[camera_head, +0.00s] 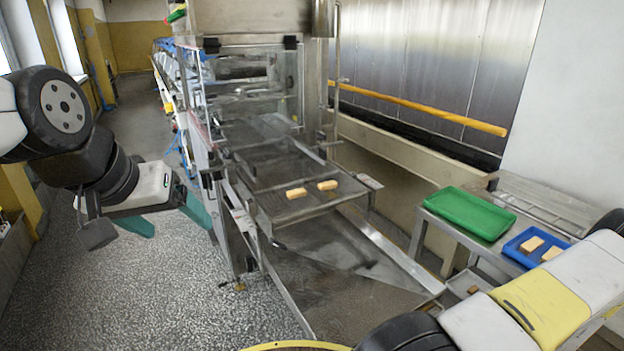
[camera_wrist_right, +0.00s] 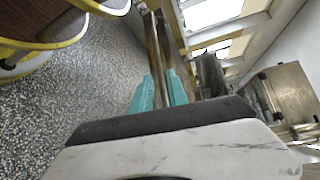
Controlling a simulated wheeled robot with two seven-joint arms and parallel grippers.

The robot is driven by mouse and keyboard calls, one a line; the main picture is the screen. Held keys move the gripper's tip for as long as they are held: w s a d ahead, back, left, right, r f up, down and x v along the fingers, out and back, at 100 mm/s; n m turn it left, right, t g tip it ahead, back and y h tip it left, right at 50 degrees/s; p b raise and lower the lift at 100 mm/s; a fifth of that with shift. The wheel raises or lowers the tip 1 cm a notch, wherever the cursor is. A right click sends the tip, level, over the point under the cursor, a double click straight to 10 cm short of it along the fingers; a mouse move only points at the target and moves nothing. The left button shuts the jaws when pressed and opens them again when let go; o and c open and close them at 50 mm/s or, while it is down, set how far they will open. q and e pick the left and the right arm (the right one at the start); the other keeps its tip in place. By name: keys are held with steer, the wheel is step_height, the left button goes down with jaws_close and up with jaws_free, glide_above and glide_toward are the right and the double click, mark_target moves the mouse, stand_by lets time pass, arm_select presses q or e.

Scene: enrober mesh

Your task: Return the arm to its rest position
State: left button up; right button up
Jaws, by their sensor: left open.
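My left gripper (camera_head: 168,215) is in the head view at the left, above the speckled floor. Its teal fingers are wide apart with nothing between them, and it is clear of the machine. My right arm (camera_head: 545,308) crosses the lower right of the head view; its gripper is outside that view. In the right wrist view my right gripper (camera_wrist_right: 160,88) has its two teal fingers apart, with no object held. Two tan bars, one left (camera_head: 296,193) and one right (camera_head: 327,185), lie side by side on the enrober's mesh belt (camera_head: 290,210), untouched.
A side table at the right bears an empty green tray (camera_head: 468,211) and a blue tray (camera_head: 513,250) with two tan bars. The steel enrober (camera_head: 250,90) fills the middle. A yellow rail (camera_head: 420,108) runs along the back wall. Floor at the left is open.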

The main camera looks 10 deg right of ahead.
steer(key=w+r+n+g, duration=0.1)
steer(key=r, duration=0.2)
steer(key=w+a+r+g+h, duration=0.1)
steer(key=w+r+g, duration=0.1)
steer(key=r, duration=0.1)
steer(key=w+a+r+n+g+h, duration=0.1)
steer(key=w+r+g, duration=0.1)
steer(key=r, duration=0.1)
steer(key=shift+w+a+n, duration=0.1)
steer(key=shift+n, duration=0.2)
steer(key=w+a+r+n+g+h, duration=0.1)
steer(key=w+a+r+n+h, duration=0.1)
steer(key=a+r+h, duration=0.65)
steer(key=w+a+r+n+h, duration=0.1)
steer(key=a+r, duration=0.5)
steer(key=r, duration=0.7)
steer(key=s+a+r+n+t+h, duration=0.1)
steer(key=s+a+r+t, duration=0.4)
steer(key=a+r, duration=0.2)
step_height(320, 180, up, 2)
steer(key=shift+a+t, duration=0.15)
steer(key=shift+t, duration=0.15)
